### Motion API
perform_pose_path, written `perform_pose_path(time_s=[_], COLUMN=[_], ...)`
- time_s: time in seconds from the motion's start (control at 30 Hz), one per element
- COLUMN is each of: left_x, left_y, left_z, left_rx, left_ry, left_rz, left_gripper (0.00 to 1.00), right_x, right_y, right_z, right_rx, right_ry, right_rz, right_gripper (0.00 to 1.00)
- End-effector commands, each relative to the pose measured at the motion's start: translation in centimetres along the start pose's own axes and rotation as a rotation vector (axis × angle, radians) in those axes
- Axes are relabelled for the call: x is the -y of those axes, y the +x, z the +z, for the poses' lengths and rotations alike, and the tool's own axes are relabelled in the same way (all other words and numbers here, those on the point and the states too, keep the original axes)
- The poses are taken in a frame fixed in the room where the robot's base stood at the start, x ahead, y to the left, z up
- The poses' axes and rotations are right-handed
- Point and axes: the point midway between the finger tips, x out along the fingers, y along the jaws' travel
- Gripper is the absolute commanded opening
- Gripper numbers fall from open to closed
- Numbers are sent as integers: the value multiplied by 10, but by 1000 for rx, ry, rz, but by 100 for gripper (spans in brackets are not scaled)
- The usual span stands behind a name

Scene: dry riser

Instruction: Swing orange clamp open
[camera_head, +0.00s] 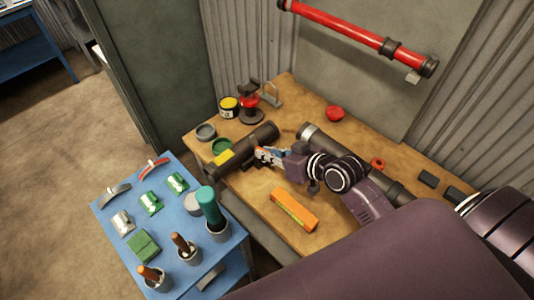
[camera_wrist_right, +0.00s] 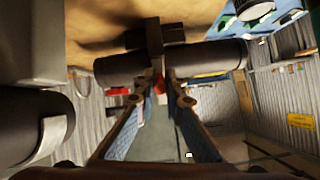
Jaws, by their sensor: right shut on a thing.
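My right gripper (camera_head: 263,155) reaches left over the wooden bench to the dark pipe (camera_head: 262,135). Small orange parts show at its fingertips, apparently the orange clamp, mostly hidden by the fingers. In the right wrist view, the two fingers of my right gripper (camera_wrist_right: 160,80) converge on a narrow dark piece (camera_wrist_right: 155,38) that stands across the middle of the dark pipe (camera_wrist_right: 208,57). That piece looks dark there, and its orange colour cannot be made out. My left gripper is not in view.
The wooden bench (camera_head: 262,205) also holds an orange box (camera_head: 294,210), a second dark pipe (camera_head: 315,137), a red cap (camera_head: 335,113) and several tins. A blue table (camera_head: 170,235) with tools stands at left. A red pipe (camera_head: 350,33) is on the back wall.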

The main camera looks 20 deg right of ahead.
Motion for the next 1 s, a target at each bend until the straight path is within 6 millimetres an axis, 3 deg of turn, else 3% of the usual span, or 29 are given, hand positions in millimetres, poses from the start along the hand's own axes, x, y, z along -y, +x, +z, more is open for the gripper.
perform_pose_path(time_s=[0.2,0.23,0.4,0.7,0.87,1.0], left_x=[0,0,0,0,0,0], left_y=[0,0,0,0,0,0], left_z=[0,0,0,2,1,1], left_rx=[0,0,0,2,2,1], left_ry=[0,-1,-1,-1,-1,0], left_rz=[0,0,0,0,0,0], left_gripper=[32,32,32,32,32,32], right_x=[0,0,0,0,0,-1], right_y=[0,0,0,-2,-21,-50], right_z=[-1,-1,-1,0,1,1], right_rx=[-2,-2,-1,0,2,3], right_ry=[-1,-1,0,0,-2,-4], right_rz=[1,1,1,1,1,2], right_gripper=[0,12,27,27,27,27])
